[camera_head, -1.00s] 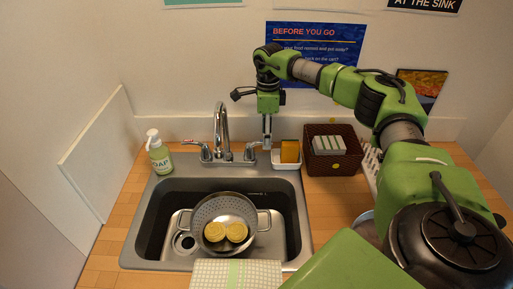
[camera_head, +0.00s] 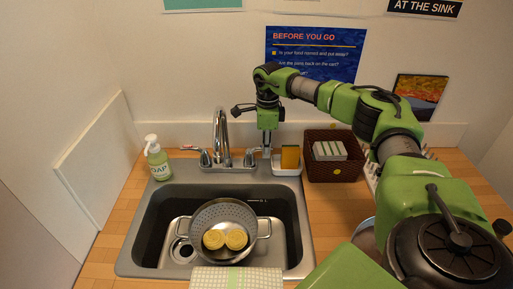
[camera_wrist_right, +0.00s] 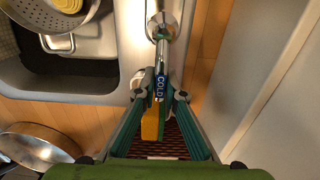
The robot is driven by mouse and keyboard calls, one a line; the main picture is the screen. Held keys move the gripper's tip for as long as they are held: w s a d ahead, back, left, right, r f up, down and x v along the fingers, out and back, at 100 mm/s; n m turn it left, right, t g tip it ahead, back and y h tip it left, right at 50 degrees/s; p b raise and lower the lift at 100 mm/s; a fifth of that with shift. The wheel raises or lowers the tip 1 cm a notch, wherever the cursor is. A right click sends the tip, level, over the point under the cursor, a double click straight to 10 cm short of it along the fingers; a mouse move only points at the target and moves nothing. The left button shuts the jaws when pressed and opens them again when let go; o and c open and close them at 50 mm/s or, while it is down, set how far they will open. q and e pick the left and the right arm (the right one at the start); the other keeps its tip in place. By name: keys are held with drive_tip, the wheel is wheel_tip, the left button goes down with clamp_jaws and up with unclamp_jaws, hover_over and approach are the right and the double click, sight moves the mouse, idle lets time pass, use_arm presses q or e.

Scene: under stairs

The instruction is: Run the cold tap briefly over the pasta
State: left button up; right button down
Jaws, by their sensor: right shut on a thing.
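The pasta (camera_head: 225,239) is two yellow nests lying in a grey colander (camera_head: 222,211) with two handles, inside the sink. The chrome tap (camera_head: 221,127) stands behind the sink, its spout above the colander; I see no water stream. Its right lever (camera_head: 249,157), the cold tap, is marked COLD in the wrist view (camera_wrist_right: 160,86). My right gripper (camera_head: 266,148) is at that lever. In the wrist view my right gripper (camera_wrist_right: 161,96) has a finger on each side of the lever and is shut on it. My left gripper is not in view.
A soap bottle (camera_head: 157,160) stands left of the tap. A sponge (camera_head: 290,157) in a white holder and a dark basket (camera_head: 334,172) stand close right of my gripper. A checked cloth (camera_head: 236,279) hangs at the sink's front. A metal pan (camera_wrist_right: 38,146) lies nearby.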

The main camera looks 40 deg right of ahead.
drive_tip(key=shift+s+a+r+m+p, duration=0.2)
drive_tip(key=shift+s+a+m+p, duration=0.05)
drive_tip(key=shift+m+p, duration=0.4)
drive_tip(key=a+m+p, duration=0.1)
drive_tip(key=m, duration=0.1)
drive_tip(key=s+m+p, duration=0.1)
drive_tip(key=m, duration=0.1)
drive_tip(key=shift+a+p, duration=0.35)
drive_tip(key=shift+p, duration=0.05)
drive_tip(key=shift+s+a+f+m+p, duration=0.15)
drive_tip(key=shift+a+m+p, duration=0.15)
drive_tip(key=shift+m, duration=0.45)
drive_tip(key=shift+a, duration=0.1)
